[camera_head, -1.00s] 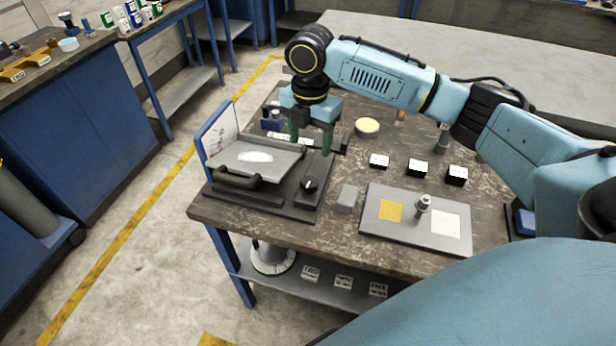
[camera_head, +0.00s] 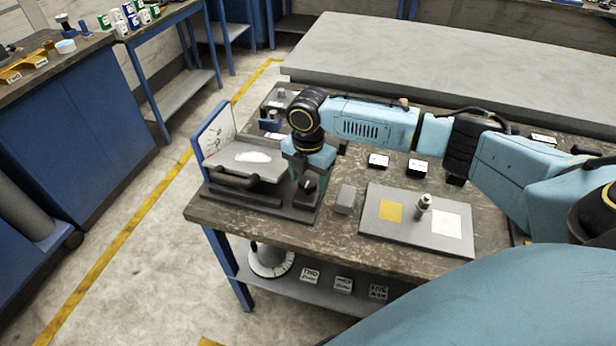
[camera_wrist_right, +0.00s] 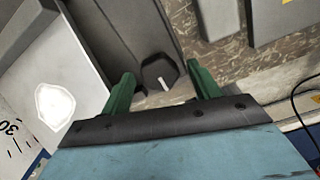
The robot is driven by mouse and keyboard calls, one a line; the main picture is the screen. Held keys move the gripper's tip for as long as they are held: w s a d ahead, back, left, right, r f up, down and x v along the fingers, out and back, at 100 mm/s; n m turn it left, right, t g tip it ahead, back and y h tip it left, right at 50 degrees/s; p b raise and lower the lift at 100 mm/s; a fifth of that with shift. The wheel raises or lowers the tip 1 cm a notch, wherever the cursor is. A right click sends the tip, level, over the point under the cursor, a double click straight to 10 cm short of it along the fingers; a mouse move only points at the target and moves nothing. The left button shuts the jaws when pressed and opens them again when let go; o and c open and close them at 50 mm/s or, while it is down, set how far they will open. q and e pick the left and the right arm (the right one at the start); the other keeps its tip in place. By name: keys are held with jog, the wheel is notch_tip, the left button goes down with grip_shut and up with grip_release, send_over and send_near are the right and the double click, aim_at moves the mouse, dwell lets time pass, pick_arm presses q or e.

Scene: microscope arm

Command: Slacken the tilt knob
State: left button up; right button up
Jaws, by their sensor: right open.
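The tilt knob (camera_wrist_right: 158,73) is a black knob with a white pointer line. In the right wrist view it lies between and slightly beyond the green fingertips of my right gripper (camera_wrist_right: 160,82), which is open. In the head view the knob (camera_head: 308,184) sits at the right front of the dark base of the tilting stage (camera_head: 262,197). My right gripper (camera_head: 309,172) is just above or behind it there, partly hiding it. Contact with the knob cannot be made out. The grey stage plate (camera_head: 245,165) bears a white patch and has a dark handle in front. My left gripper is not in view.
A small grey block (camera_head: 346,199) stands just right of the base. Beyond it lies a grey plate (camera_head: 408,238) with yellow and white squares and a small metal post (camera_head: 423,204). An upright dial panel (camera_head: 214,130) stands at the stage's left. The front table strip is clear.

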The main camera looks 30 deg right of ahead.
jog(key=c, duration=1)
jog(key=n+p, duration=0.2)
jog(key=shift+r+n+p, duration=0.15)
jog(key=shift+n+p, duration=0.15)
jog(key=shift+n, duration=0.1)
jog(key=n+p, duration=0.1)
jog(key=n, duration=0.1)
jog(key=shift+n, duration=0.3)
jog(key=n+p, duration=0.1)
jog(key=n, duration=0.3)
jog(key=shift+n+p, duration=0.3)
jog(key=shift+p, duration=0.1)
jog(key=n, duration=0.5)
jog(key=shift+n, duration=0.6)
